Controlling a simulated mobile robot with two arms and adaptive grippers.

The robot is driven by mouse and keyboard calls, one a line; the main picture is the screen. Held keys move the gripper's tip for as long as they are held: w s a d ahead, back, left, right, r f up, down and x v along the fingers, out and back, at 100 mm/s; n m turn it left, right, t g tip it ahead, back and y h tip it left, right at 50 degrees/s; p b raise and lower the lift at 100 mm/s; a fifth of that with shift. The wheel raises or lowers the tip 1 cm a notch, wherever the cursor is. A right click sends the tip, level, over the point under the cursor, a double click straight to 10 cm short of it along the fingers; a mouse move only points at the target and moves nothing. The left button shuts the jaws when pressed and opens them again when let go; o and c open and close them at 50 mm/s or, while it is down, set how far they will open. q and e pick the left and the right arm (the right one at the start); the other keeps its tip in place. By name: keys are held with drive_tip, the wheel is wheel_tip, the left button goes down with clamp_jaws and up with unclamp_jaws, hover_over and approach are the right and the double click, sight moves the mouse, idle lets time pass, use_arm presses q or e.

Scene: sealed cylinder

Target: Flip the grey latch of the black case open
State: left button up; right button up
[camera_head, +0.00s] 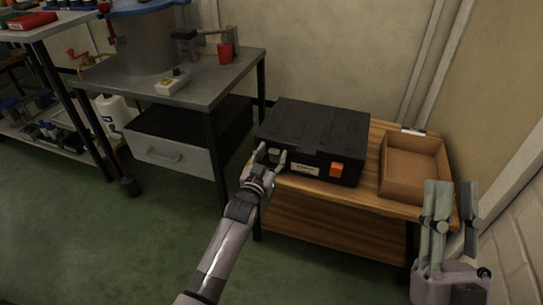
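The black case (315,128) lies shut on the wooden table. Its grey latch (274,154) is small and sits at the left end of the front face; whether it is flipped up or down is too small to tell. My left gripper (272,154) is at that latch, with one finger on each side of it and the fingers apart. I cannot tell whether either finger touches it. My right gripper (453,184) is open and empty at the lower right, in front of the table's right end.
An orange latch (336,169) and a pale label (305,169) are on the case front. An open cardboard box (393,193) stands right of the case. A metal table (226,80) with a large pot (147,45) stands at the left. The green floor in front is clear.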

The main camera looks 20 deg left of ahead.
use_arm(q)
clamp_jaws()
idle(0.3)
